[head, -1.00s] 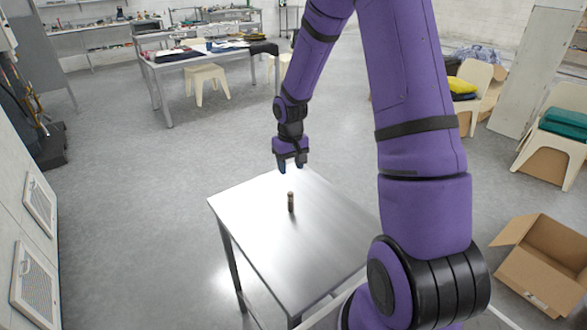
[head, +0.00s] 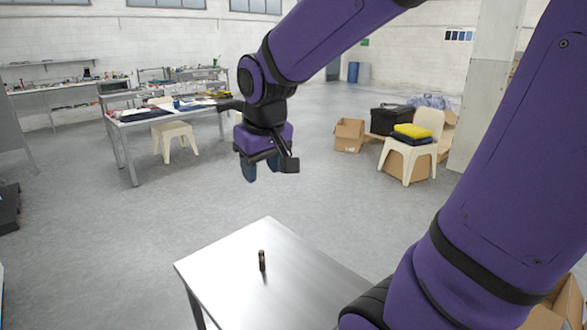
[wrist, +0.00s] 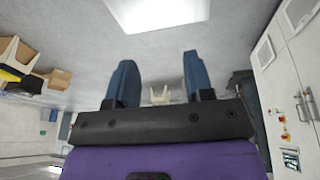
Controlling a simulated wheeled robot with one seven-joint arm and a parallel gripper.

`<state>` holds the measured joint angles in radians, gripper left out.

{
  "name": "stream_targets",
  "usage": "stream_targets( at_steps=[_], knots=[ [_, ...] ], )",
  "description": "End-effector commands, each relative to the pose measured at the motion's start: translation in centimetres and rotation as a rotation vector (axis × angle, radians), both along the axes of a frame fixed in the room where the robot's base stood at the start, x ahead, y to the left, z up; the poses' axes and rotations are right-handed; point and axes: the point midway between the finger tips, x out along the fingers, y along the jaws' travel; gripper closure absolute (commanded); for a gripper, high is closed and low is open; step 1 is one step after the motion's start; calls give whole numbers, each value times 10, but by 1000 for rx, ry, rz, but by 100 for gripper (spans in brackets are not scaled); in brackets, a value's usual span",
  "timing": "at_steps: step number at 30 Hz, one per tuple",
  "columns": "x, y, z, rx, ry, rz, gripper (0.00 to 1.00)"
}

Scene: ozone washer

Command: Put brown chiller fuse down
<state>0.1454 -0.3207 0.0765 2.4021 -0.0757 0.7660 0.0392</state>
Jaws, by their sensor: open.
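The brown chiller fuse (head: 262,260) is a small dark brown cylinder. It stands upright on the bare metal table (head: 228,282) in the head view. My gripper (head: 262,172) is open and empty, raised well above the table and apart from the fuse. In the wrist view my gripper's two blue fingers (wrist: 153,82) are spread with nothing between them. The fuse does not show in the wrist view.
A workbench (head: 150,120) with tools and cloths stands at the back left, with a white stool (head: 175,140) by it. A cream chair (head: 415,150) holds yellow and dark folded cloths. Cardboard boxes (head: 349,134) lie behind. The floor between is clear.

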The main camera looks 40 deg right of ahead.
Motion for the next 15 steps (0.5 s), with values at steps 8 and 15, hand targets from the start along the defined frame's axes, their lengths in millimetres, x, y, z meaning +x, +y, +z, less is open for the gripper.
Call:
stream_targets(
  at_steps=[8,15],
  knots=[
    [-74,21,36,33,-107,43,52],
    [-116,30,45,68,-160,72,52]
  ],
)
